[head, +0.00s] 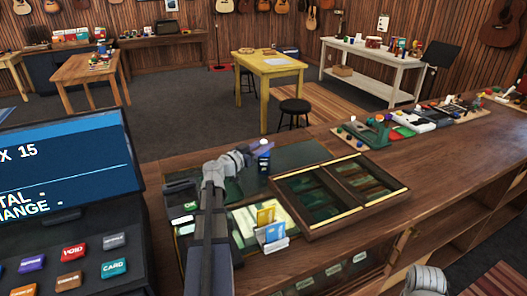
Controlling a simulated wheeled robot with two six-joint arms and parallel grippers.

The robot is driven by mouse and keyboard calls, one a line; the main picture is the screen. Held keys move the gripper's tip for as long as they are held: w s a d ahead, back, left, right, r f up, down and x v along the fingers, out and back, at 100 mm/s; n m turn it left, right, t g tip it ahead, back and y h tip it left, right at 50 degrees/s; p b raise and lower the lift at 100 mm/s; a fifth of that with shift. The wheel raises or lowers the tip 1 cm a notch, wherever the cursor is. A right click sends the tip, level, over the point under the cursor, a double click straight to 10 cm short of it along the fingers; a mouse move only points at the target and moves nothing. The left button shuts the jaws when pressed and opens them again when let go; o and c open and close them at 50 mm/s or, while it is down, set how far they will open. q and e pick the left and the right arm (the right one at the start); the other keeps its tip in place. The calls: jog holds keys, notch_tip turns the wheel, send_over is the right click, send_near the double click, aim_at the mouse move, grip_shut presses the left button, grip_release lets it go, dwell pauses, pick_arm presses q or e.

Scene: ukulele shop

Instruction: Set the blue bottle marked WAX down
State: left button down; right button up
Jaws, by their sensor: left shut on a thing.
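The small dark blue bottle (264,161) is upright over the far part of the counter's dark green mat (300,153). Its marking is too small to read. My left gripper (256,158) reaches out from the near edge of the counter and is shut on the bottle from its left side. I cannot tell whether the bottle's base touches the mat. Only a pale link of my right arm shows at the lower right; its gripper is out of view.
A wooden compartment tray (375,202) lies just right of the bottle. A holder with yellow and blue cards (270,236) stands nearer. The register screen (62,165) blocks the left. A green tool stand (366,136) and small items line the counter farther right. Mat behind the tray is bare.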

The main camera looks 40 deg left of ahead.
pick_arm(q)
jog(key=shift+r, duration=0.1)
jog(key=shift+f, duration=0.25)
jog(key=c, duration=0.6)
grip_release()
jog(key=shift+r, duration=0.1)
jog(key=shift+r, duration=0.15)
jog(key=s, duration=0.8)
jog(key=s+a, duration=0.1)
jog(key=s, duration=0.3)
